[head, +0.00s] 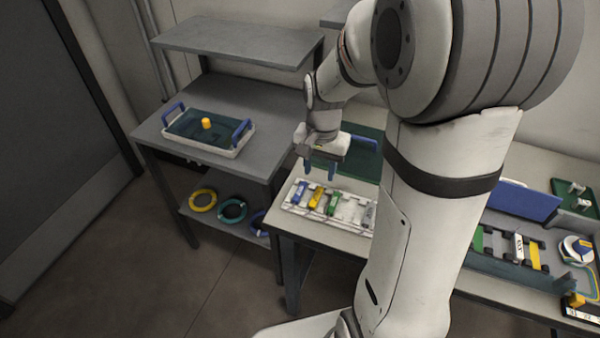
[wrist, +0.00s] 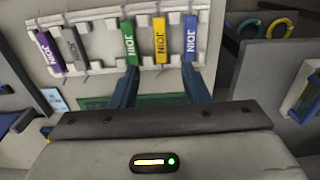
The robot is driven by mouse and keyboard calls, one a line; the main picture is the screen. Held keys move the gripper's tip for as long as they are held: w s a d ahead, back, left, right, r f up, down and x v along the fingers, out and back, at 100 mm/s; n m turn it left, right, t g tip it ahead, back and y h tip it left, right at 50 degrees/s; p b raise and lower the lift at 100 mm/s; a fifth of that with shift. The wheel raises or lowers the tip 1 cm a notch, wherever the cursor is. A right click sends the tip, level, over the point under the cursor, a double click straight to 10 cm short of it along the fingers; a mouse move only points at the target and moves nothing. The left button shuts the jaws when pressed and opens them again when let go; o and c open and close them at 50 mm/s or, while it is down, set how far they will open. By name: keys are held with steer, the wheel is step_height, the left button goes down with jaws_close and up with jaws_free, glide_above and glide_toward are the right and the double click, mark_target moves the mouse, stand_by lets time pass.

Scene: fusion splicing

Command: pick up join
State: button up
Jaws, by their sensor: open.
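A white rack (head: 350,212) on the near bench holds several join pieces in a row. In the wrist view these are purple (wrist: 46,52), grey (wrist: 75,45), green (wrist: 130,43), yellow (wrist: 160,40) and blue (wrist: 190,40), each marked JOIN. The blue (head: 299,191), yellow (head: 317,197) and green (head: 334,202) ones also show in the head view; my arm hides the purple one there. My gripper (head: 319,167) is open and empty above the rack's left part. In the wrist view its blue fingers (wrist: 160,80) are spread, with the yellow join ahead between them.
A tray (head: 207,145) with blue handles and a yellow piece stands on the left bench, with coloured rings (head: 232,210) on the shelf below. A green mat (head: 365,150) lies behind the rack. A fixture (head: 520,250) and a spool (head: 577,249) stand at right.

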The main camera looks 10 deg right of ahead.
mark_target(316, 195)
steer(key=shift+w+f, duration=0.25)
steer(key=shift+f, duration=0.25)
steer(key=f, duration=0.6)
steer(key=shift+s+a+f, duration=0.15)
steer(key=shift+s+a, duration=0.1)
steer(key=shift+s, duration=0.15)
steer(key=shift+f, duration=0.55)
steer(key=shift+c, duration=0.4)
jaws_close()
